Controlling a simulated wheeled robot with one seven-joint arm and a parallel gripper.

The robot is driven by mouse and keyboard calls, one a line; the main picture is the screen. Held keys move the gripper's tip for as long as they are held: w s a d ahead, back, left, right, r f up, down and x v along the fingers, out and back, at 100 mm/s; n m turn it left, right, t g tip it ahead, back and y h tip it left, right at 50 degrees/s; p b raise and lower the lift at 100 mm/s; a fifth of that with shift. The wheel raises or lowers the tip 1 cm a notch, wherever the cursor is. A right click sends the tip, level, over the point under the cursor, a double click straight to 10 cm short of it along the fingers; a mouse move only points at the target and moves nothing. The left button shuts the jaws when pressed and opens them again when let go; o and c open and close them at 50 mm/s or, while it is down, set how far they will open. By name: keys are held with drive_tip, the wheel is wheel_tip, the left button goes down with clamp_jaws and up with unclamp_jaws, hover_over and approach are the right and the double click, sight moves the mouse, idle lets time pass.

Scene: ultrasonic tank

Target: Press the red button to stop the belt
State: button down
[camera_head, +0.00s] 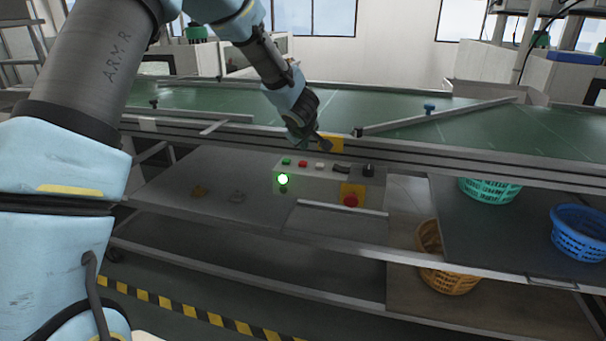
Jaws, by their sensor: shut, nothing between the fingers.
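The control box (325,181) is mounted below the front edge of the conveyor belt (285,105). Its top row shows a green button (286,162), a red button (302,164), a white button (320,166) and dark switches to the right. Its front has a lit green lamp (283,179) and a red mushroom button (351,201) on a yellow plate. My gripper (326,144) is shut and empty.
A metal bar (436,117) with a blue knob lies across the belt. A teal basket (490,189) and a blue basket (579,233) stand on the right shelf, with an orange basket (446,262) lower down. The grey shelf (190,196) left of the box is mostly clear.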

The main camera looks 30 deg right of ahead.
sight(304, 164)
drive_tip(key=shift+f+b, duration=0.5)
drive_tip(key=shift+f, duration=0.6)
idle(1.1)
drive_tip(key=shift+f, duration=0.45)
drive_tip(key=shift+f+b, duration=0.4)
drive_tip(key=shift+f, duration=0.05)
idle(0.5)
drive_tip(key=shift+r, duration=0.1)
drive_tip(key=shift+r+p, duration=0.8)
drive_tip(key=shift+p, duration=0.2)
drive_tip(key=shift+r, duration=0.1)
wheel_tip(304, 164, up, 5)
drive_tip(key=p, duration=0.5)
